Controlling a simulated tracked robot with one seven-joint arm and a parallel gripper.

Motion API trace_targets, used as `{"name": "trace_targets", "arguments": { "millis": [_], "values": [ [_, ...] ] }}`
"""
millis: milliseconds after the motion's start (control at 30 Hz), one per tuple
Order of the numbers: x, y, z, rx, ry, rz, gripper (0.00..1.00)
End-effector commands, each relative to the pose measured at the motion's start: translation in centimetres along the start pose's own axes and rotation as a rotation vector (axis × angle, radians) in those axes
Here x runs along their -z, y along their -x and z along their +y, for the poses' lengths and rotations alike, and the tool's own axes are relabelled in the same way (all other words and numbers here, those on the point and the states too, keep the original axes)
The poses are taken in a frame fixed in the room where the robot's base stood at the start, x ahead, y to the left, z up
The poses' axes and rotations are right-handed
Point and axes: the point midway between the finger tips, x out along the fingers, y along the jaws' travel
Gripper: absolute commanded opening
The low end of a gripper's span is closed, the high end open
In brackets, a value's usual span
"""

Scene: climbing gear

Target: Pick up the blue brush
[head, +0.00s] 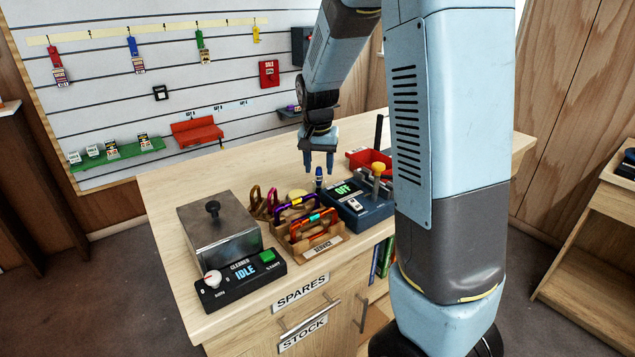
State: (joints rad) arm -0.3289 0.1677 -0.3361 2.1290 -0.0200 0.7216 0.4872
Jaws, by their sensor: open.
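A small upright blue item (319,178), likely the blue brush, stands on the wooden counter (165,187) between the carabiner tray and the dark device with the green "OFF" display. Its lower part is hidden behind nearby things. My gripper (318,170) hangs pointing down right over it, with the two fingers apart. The fingertips are close to the top of the blue item. I cannot tell whether they are around it or just above it. Nothing is visibly held.
The "SERVICE" tray (322,252) holds several carabiners. The "OFF" device (362,212) and a red bin (372,160) are to the right. A metal-lidded cleaner (218,235) with its control box (240,280) is front left. The counter's back left is clear.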

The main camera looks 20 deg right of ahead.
Motion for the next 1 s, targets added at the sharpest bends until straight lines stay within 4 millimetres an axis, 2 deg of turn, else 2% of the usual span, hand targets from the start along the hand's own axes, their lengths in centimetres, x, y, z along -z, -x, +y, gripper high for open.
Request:
{"name": "trace_targets", "arguments": {
  "millis": [100,200,500,1000],
  "values": [
    [0.0,-1.6,0.0,-0.001,-0.001,-0.001,0.50],
    [0.0,-2.4,-0.1,0.000,0.001,0.000,0.50],
    [0.0,-2.6,-0.1,0.001,0.001,0.001,0.49],
    [0.0,-2.6,-0.1,0.001,0.002,0.001,0.01]
  ]
}}
